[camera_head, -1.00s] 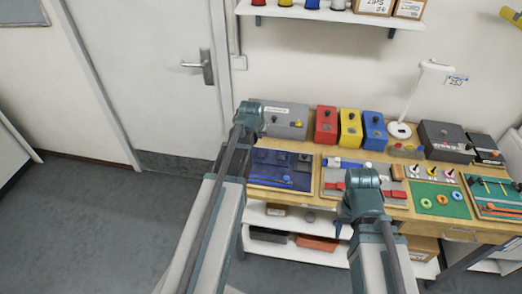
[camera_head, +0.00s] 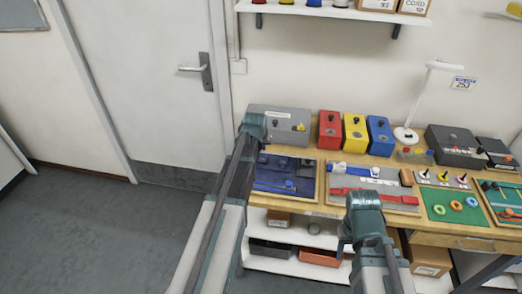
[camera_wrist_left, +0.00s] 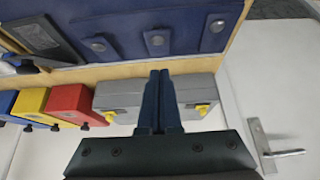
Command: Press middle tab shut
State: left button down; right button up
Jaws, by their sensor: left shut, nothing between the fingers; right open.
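My left gripper (camera_wrist_left: 160,76) is shut and empty, apparently short of the tab. In the head view my left gripper (camera_head: 254,124) is at the board's back left, its fingers hidden. My right gripper (camera_head: 363,202) is open and empty, in front of the bench.
A grey box (camera_head: 283,121) with a yellow knob stands behind the board. Red (camera_head: 330,130), yellow (camera_head: 355,132) and blue (camera_head: 379,135) boxes stand to its right. A grey board with red straps (camera_head: 375,197) lies beside the blue board. A lamp (camera_head: 405,134) stands behind.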

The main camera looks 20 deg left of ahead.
aim_at(262, 159)
pick_arm(q)
jog(key=f+b, duration=0.1)
jog(key=s+f+b, duration=0.1)
jog(key=f, duration=0.1)
jog(key=shift+d+f, duration=0.1)
jog(key=shift+f, duration=0.05)
pick_arm(e)
notch_tip(262, 159, down, 3)
jog(key=shift+f, duration=0.15)
pick_arm(q)
jog(key=t+b, duration=0.1)
jog(key=s+f+b, duration=0.1)
jog(key=b, duration=0.1)
jog(key=f+t+b, duration=0.1)
jog(key=b, duration=0.1)
jog(key=shift+s+d+t+y, duration=0.2)
jog(key=shift+s+t+y, duration=0.05)
jog(key=shift+t+y, duration=0.05)
jog(key=shift+w+r, duration=0.1)
jog(key=shift+r, duration=0.05)
pick_arm(e)
notch_tip(262, 159, down, 5)
jog(key=shift+r, duration=0.1)
pick_arm(q)
jog(key=shift+r, duration=0.2)
pick_arm(e)
jog(key=shift+r, duration=0.2)
